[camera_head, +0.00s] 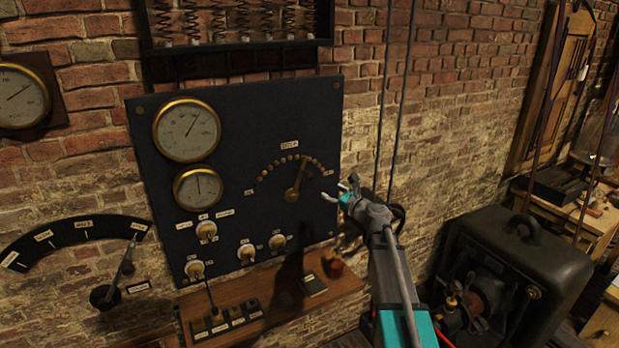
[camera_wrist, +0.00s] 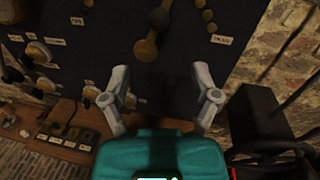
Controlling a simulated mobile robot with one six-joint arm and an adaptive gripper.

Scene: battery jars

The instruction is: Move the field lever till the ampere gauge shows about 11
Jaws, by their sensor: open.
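A brass lever (camera_head: 297,181) stands on the dark panel (camera_head: 255,120), below an arc of brass studs (camera_head: 290,158). It points up and slightly right; in the wrist view the lever (camera_wrist: 147,46) is above my fingers. The label over the arc is too small to read surely. Two brass-rimmed gauges are on the panel, a large one (camera_head: 187,130) with its needle up and right, and a smaller one (camera_head: 198,188) with its needle near upright. I cannot read which is the ampere gauge. My gripper (camera_head: 342,188) is open and empty, right of the lever and apart from it.
Several round switches (camera_head: 207,231) sit low on the panel. Another lever (camera_head: 122,270) with a dark arc scale is at left. A dark machine case (camera_head: 520,255) stands at right.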

